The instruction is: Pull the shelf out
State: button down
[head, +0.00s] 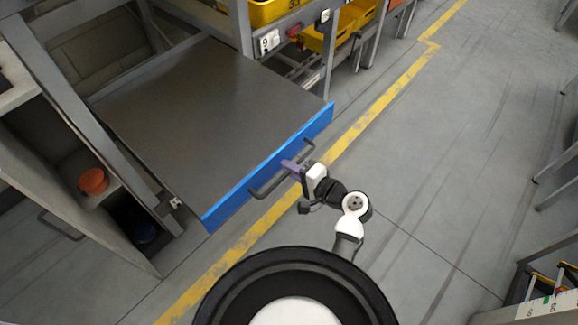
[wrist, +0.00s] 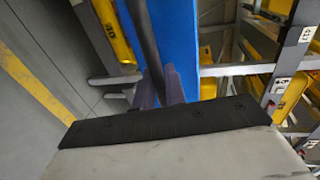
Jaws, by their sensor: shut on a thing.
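The shelf (head: 205,110) is a wide dark grey board with a blue front edge (head: 275,165). It sticks out from its metal frame toward me. A dark bar handle (head: 264,188) is fixed along the blue front. My gripper (head: 292,168) is shut on the handle near its middle in the head view. In the wrist view my gripper's purple fingers (wrist: 160,88) are closed around the dark handle (wrist: 143,40), with the blue front (wrist: 180,40) close beside them. The fingers hide the gripped part of the handle.
Yellow bins (head: 325,35) stand on a rack behind the shelf. At left is a cabinet with an orange pot (head: 92,181). A yellow floor line (head: 372,100) runs under the shelf front. The grey floor (head: 460,140) at right is open. Another metal frame stands at the lower right.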

jog(key=c, duration=1.5)
grip_release()
jog(key=shift+c, duration=0.2)
jog(key=b+v, duration=0.2)
jog(key=v, duration=1.1)
jog(key=shift+s+d, duration=0.2)
jog(key=shift+d, duration=0.15)
